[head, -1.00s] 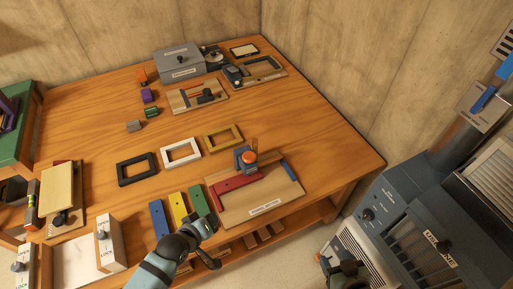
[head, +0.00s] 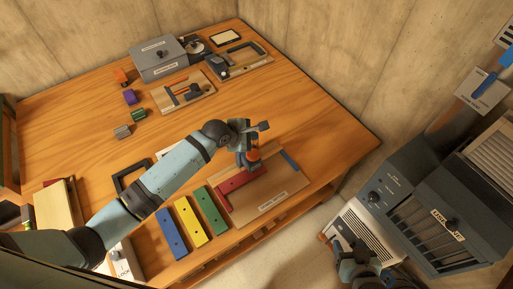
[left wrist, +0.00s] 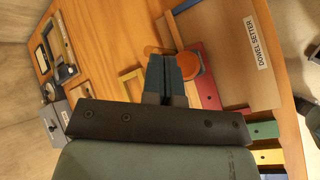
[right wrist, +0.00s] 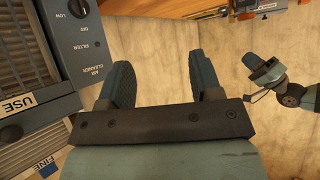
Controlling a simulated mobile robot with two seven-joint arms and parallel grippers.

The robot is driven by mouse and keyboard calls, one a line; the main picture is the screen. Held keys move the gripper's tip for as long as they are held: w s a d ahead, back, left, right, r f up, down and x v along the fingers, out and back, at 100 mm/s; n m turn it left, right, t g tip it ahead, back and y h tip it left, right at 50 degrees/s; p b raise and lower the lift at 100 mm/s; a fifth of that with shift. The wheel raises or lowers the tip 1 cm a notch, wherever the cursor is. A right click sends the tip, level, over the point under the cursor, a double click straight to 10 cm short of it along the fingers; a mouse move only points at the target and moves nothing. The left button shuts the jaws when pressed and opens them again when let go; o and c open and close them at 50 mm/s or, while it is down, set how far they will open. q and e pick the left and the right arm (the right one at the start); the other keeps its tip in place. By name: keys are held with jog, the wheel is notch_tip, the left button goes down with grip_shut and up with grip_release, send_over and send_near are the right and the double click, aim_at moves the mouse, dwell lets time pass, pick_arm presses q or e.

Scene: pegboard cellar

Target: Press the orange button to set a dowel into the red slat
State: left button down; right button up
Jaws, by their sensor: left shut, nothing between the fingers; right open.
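The orange button (head: 253,155) tops the blue-grey setter on the dowel setter board (head: 275,198). The red slat (head: 240,183) lies flat on this board, its far end by the setter. My left gripper (head: 250,132) is shut and empty, over the setter area just behind the button in the head view. In the left wrist view the shut fingertips (left wrist: 162,62) appear beside the orange button (left wrist: 192,67); I cannot tell whether they touch. No dowel is visible. My right gripper (head: 348,258) is open and empty, off the table's right side; its spread fingers show in the right wrist view (right wrist: 163,80).
Blue (head: 171,233), yellow (head: 190,222) and green slats (head: 211,209) lie left of the board. My left arm covers much of the frames behind. A grey box (head: 158,58) and other fixtures stand at the back. An air cleaner (head: 430,220) stands at the right.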

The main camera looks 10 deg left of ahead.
pick_arm(q)
jog(key=shift+w+d+r+n, duration=0.2)
jog(key=shift+w+r+n, duration=0.1)
jog(key=shift+w, duration=0.2)
jog(key=shift+f, duration=0.1)
jog(key=b, duration=0.2)
send_over(253, 155)
notch_tip(253, 155, down, 4)
jog(key=shift+w+f, duration=0.1)
notch_tip(253, 155, down, 2)
jog(key=shift+f+b, duration=0.2)
jog(key=shift+b, duration=1.05)
jog(key=shift+f, duration=1)
